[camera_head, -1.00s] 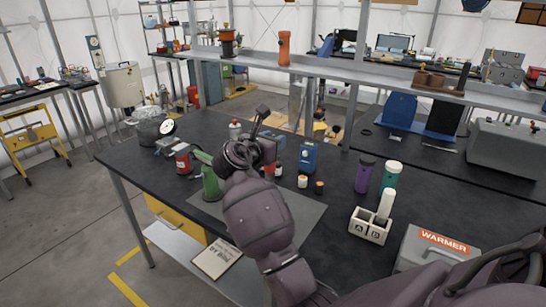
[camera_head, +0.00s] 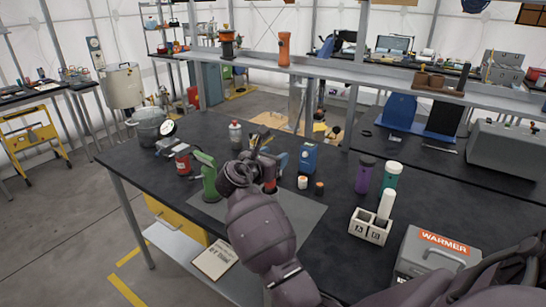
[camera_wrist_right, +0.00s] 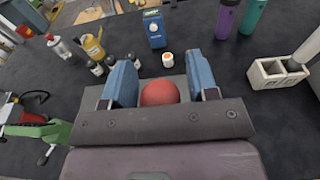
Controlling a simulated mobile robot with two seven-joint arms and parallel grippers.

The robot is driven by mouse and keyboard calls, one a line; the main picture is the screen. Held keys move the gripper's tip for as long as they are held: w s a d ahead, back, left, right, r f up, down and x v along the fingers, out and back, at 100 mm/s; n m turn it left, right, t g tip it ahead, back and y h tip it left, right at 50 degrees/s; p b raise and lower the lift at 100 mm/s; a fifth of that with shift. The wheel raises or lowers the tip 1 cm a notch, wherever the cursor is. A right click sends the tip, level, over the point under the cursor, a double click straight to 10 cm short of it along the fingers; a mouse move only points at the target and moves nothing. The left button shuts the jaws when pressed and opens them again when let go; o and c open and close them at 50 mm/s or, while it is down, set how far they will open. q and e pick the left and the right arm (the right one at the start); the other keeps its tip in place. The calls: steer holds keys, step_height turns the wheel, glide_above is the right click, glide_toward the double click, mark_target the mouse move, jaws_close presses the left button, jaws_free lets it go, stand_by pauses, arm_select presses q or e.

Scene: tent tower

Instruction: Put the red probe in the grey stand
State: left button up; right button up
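A rounded red thing (camera_wrist_right: 160,93), which I take for the red probe, shows between the blue fingers of my right gripper (camera_wrist_right: 161,85) in the right wrist view. The fingers stand on either side of it with narrow gaps, and its lower part is hidden. In the head view a bit of red (camera_head: 270,186) shows beside my right gripper (camera_head: 266,160), low over the grey mat. A pale block (camera_head: 363,233) marked A and B, with a white tube upright in it, stands to the right. I cannot tell whether it is the grey stand. My left gripper is not in view.
A green tool (camera_head: 209,182) stands left of my gripper. A blue device (camera_head: 308,157), a small white-capped jar (camera_head: 302,183) and several bottles are close behind and beside it. A purple bottle (camera_head: 364,176) and the grey warmer (camera_head: 432,258) are to the right. The mat's front (camera_head: 306,222) is clear.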

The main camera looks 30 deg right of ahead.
stand_by(0.3)
steer(key=shift+a+r, duration=0.1)
steer(key=shift+a, duration=0.1)
steer(key=v, duration=1.1)
steer(key=shift+s+a+b, duration=0.25)
steer(key=shift+s+b, duration=0.05)
steer(key=shift+b, duration=0.05)
